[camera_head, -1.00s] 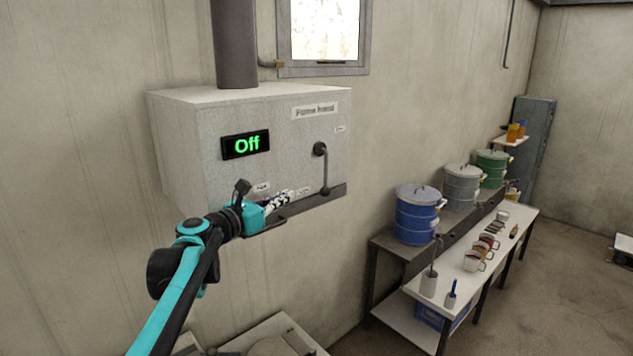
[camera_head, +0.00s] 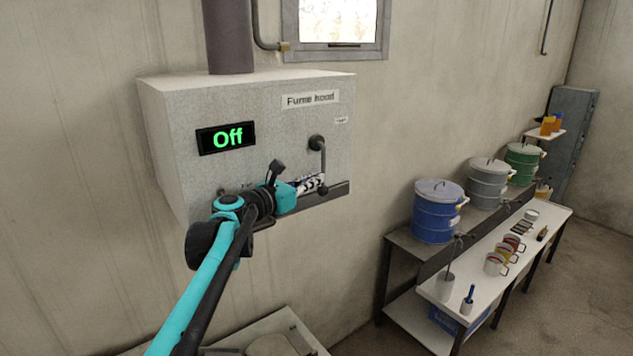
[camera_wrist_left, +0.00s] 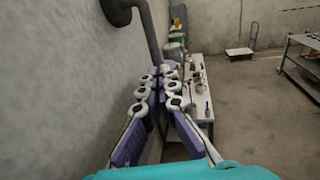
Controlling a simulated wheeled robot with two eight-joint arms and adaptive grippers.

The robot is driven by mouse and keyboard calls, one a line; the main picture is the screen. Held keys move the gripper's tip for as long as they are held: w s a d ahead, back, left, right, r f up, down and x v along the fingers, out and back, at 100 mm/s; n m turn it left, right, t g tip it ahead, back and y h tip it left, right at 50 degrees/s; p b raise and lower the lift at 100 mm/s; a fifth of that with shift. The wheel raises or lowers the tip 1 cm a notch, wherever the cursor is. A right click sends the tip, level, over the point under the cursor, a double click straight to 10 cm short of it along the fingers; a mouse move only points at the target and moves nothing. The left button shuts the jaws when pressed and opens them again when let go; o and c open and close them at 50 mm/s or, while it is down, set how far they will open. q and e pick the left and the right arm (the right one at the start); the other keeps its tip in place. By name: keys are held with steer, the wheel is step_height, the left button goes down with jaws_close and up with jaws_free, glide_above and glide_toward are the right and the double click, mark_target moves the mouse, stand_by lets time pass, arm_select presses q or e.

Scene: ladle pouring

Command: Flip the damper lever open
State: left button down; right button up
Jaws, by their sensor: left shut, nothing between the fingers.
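The damper lever (camera_head: 323,166) is a dark grey crank on the front of the white fume hood (camera_head: 280,130). It hangs down from a round pivot, and its lower end is beside my left fingertips. My left gripper (camera_head: 317,182) is shut and empty, reaching along the hood front from the left. In the left wrist view the lever (camera_wrist_left: 150,35) comes down from the upper left to just beyond the closed fingertips (camera_wrist_left: 165,72). I cannot tell whether they touch. The hood's display (camera_head: 226,138) reads "Off" in green. My right gripper is out of view.
A dark ledge (camera_head: 335,192) runs along the hood's lower front edge. To the right, a bench (camera_head: 405,243) holds blue, grey and green drums, with mugs on its lower front shelf.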

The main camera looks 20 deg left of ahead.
mark_target(345, 163)
arm_select(q)
steer(key=shift+w+d+f+t+h+b, duration=0.1)
steer(key=shift+t+h+b, duration=0.2)
steer(key=shift+t+b, duration=0.4)
steer(key=w+b, duration=0.1)
steer(key=w+d+t+b, duration=0.1)
steer(key=shift+d+f+n+h+b, duration=0.3)
steer(key=shift+h, duration=0.1)
steer(key=shift+d+x, duration=0.15)
steer(key=shift+x, duration=0.7)
steer(key=shift+d+x, duration=0.15)
steer(key=shift+x, duration=0.7)
steer(key=shift+w+d+r+p, duration=0.75)
steer(key=shift+w+d+r, duration=0.35)
steer(key=shift+w, duration=0.1)
